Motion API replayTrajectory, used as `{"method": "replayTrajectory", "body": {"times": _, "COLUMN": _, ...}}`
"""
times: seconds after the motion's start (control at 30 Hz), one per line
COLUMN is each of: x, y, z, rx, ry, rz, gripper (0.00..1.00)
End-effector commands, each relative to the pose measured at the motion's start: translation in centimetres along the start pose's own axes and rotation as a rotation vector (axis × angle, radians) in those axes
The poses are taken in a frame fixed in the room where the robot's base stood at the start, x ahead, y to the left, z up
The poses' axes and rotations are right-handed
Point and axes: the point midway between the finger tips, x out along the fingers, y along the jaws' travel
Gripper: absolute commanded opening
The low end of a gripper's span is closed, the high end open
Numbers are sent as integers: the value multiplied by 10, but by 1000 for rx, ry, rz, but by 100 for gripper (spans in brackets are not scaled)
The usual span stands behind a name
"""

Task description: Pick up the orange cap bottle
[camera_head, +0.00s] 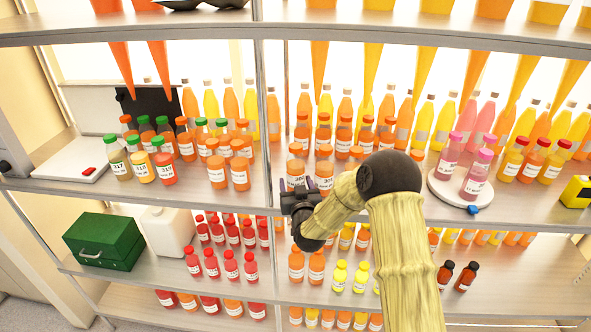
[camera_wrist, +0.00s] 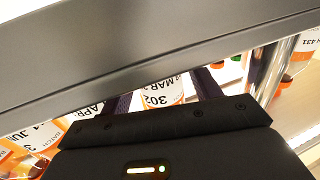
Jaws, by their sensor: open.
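Several orange-cap bottles stand on the middle shelf. The front pair behind my gripper holds one bottle (camera_head: 296,168) and, to its right, another bottle (camera_head: 324,170), both with white labels. My gripper (camera_head: 298,186) is open at the shelf's front edge, just before the left one, and covers its lower part. In the wrist view, a bottle labelled 302 (camera_wrist: 161,95) shows between the two dark fingers of my gripper (camera_wrist: 164,96). A grey bar hides its top and the fingertips partly, so I cannot tell whether the fingers reach around it.
The grey shelf edge (camera_wrist: 150,45) crosses close in front of the wrist camera. A metal upright (camera_head: 264,120) stands left of my gripper. More orange-cap bottles (camera_head: 239,172) stand left of it. A white round plate (camera_head: 445,190) with pink-cap bottles lies to the right.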

Motion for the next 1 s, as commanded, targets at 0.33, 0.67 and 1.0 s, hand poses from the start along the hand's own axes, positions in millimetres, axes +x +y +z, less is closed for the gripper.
{"method": "replayTrajectory", "body": {"times": 0.33, "x": 38, "y": 2, "z": -4, "rx": 1, "ry": 1, "rz": 1, "gripper": 63}}
{"method": "replayTrajectory", "body": {"times": 0.67, "x": 44, "y": 2, "z": -1, "rx": 0, "ry": 1, "rz": 0, "gripper": 63}}
{"method": "replayTrajectory", "body": {"times": 1.0, "x": 44, "y": 3, "z": -2, "rx": 0, "ry": 1, "rz": 0, "gripper": 59}}
